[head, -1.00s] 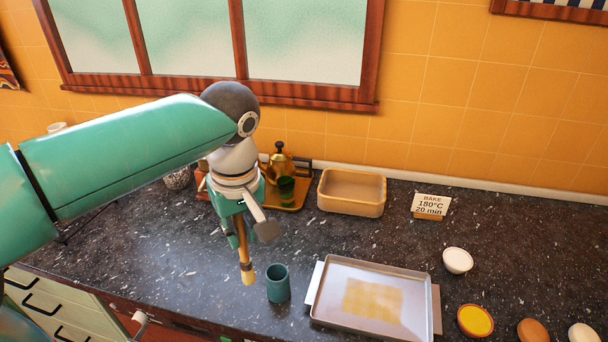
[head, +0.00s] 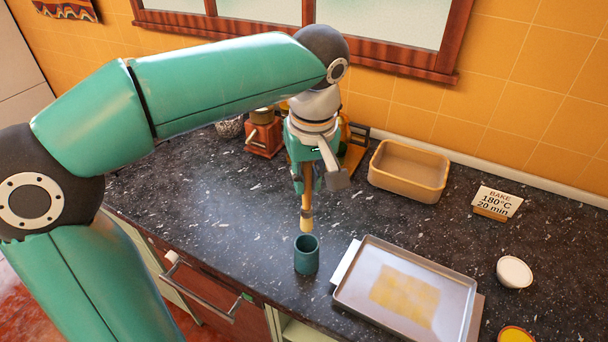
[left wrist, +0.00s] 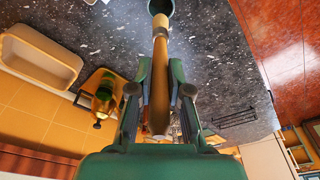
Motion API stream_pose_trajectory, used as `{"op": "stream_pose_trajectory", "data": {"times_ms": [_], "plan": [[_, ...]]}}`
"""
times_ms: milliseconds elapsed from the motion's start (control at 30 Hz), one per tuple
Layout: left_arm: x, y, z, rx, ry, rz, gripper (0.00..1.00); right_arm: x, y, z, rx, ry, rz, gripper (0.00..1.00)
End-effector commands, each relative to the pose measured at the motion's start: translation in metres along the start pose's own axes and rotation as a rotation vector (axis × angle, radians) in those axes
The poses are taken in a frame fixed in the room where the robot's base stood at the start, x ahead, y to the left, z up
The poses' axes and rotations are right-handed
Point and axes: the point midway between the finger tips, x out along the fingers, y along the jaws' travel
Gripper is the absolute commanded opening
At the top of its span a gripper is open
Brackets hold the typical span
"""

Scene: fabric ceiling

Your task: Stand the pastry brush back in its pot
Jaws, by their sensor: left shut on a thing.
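The pastry brush (head: 307,212) hangs almost upright, its pale end down, in my left gripper (head: 306,183), which is shut on it. The lower end is just above the back rim of the teal pot (head: 306,257) in the head view, outside the opening as far as I can tell. The pot stands upright on the dark counter and looks empty. In the left wrist view the brush (left wrist: 160,60) runs between the fingers (left wrist: 158,95) toward the pot (left wrist: 160,7) at the top edge. My right gripper is not in view.
A baking tray (head: 350,292) with a pastry sheet lies right of the pot. A tan loaf dish (head: 409,187), a recipe card (head: 496,202) and a white bowl (head: 514,272) stand farther right. A red grinder (head: 264,136) is behind. The counter (head: 215,205) left of the pot is clear.

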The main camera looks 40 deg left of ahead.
Motion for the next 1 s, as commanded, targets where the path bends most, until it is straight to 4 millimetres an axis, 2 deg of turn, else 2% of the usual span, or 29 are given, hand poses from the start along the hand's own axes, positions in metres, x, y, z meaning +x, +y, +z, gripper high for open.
{"op": "stream_pose_trajectory", "data": {"times_ms": [33,1000], "plan": [[0.008,0.001,0.002,0.001,0.0,0.0,0.0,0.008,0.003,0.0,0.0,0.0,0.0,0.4],[0.085,0.001,0.014,0.004,0.0,-0.001,0.0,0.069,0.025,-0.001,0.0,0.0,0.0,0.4]]}}
